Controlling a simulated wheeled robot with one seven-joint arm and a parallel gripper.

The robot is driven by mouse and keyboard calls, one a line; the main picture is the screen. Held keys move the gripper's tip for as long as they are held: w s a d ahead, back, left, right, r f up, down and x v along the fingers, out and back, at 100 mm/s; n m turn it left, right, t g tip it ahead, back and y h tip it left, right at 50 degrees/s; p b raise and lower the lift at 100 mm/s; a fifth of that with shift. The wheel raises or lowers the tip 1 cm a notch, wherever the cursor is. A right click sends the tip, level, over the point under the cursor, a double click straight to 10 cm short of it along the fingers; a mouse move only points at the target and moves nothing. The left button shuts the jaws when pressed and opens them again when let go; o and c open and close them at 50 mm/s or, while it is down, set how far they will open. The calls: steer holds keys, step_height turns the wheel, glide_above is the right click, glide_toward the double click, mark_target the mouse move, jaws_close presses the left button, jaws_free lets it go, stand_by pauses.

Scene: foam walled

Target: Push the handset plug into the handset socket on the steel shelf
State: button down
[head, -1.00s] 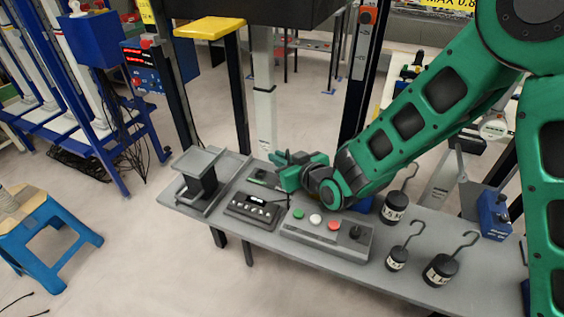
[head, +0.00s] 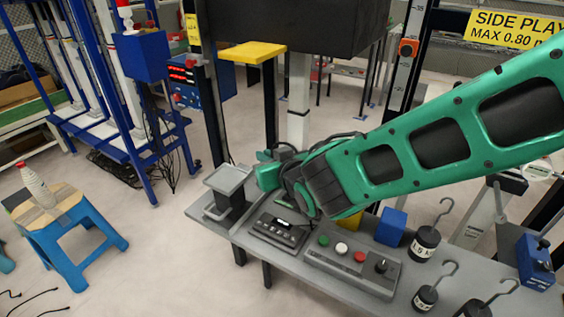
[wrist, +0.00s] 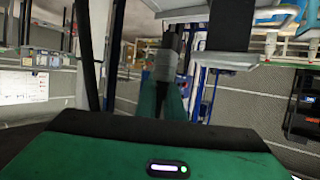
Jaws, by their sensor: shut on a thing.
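My gripper (head: 262,172) is above the left part of the grey steel shelf (head: 243,237), beside and partly behind the grey tray-topped stand in the head view. In the wrist view its green fingers (wrist: 166,98) are shut on a grey, roughly cylindrical piece that looks like the handset plug (wrist: 165,65). The plug cannot be made out in the head view. I cannot pick out the handset socket; the arm covers part of the shelf's back. A small black box with a display and buttons (head: 278,230) sits on the shelf below the gripper.
The tray-topped stand (head: 228,180) stands at the shelf's left end. A grey panel (head: 350,268) with coloured buttons lies in front. A blue block (head: 390,227) and black hooked weights (head: 425,242) are to the right.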

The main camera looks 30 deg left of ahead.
steer(key=w+d+f, duration=0.1)
steer(key=w+f, duration=0.1)
steer(key=w, duration=0.5)
steer(key=shift+d+f, duration=0.1)
steer(key=shift+f, duration=0.05)
steer(key=shift+n, duration=0.3)
steer(key=shift+f, duration=2.85)
steer(key=shift+s+g+y, duration=0.2)
steer(key=shift+g+y, duration=0.1)
steer(key=shift+g, duration=0.1)
steer(key=shift+f, duration=1.3)
steer(key=c, duration=1.8)
jaws_free()
